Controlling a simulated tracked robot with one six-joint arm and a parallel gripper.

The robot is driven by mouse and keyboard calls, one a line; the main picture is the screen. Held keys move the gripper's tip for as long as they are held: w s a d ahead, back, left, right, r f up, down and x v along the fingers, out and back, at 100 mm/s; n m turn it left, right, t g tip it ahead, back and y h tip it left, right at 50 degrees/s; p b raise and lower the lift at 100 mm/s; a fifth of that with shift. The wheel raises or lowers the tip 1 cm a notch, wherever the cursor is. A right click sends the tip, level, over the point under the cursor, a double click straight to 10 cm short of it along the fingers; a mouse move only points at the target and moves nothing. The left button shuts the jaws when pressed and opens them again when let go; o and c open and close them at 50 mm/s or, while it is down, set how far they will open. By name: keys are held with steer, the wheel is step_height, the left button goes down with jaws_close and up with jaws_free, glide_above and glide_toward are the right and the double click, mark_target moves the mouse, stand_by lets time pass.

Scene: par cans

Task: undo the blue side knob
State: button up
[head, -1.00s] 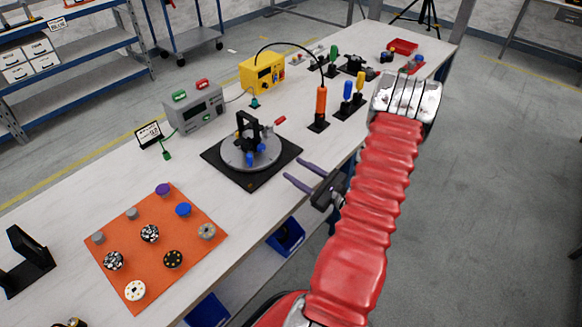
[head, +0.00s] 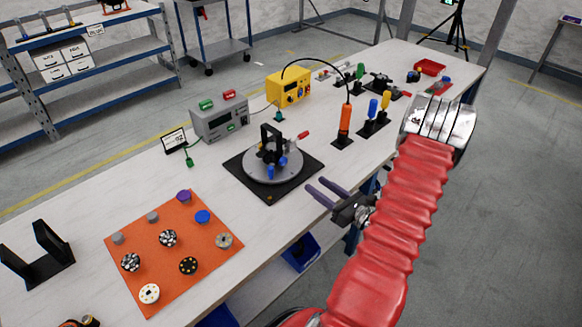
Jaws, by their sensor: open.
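A round grey plate (head: 258,176) sits on a black square base (head: 244,181) on the table. It carries a black upright fixture (head: 270,138) with a red-tipped lever (head: 302,135). Two small blue parts show low on the fixture's front: one blue knob (head: 270,172) and another blue knob (head: 284,162) beside it. I cannot tell which one is the side knob. My gripper (head: 314,184) is open and empty, its two dark fingers apart and pointing at the plate. It is to the right of the base near the table's front edge, clear of the knobs.
An orange mat (head: 205,263) with several round caps lies at the front left. A grey meter (head: 219,118) and a yellow box (head: 288,90) stand behind the plate. An orange-handled tool (head: 345,119) and blue and yellow handles stand to the right.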

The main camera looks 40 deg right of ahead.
mark_target(284, 163)
steer(key=shift+w, duration=0.1)
stand_by(0.3)
steer(key=w, duration=1.3)
steer(key=shift+w+a, duration=0.2)
steer(key=shift+w, duration=0.1)
steer(key=shift+c, duration=0.4)
steer(key=c, duration=1)
steer(key=shift+n, duration=3.1)
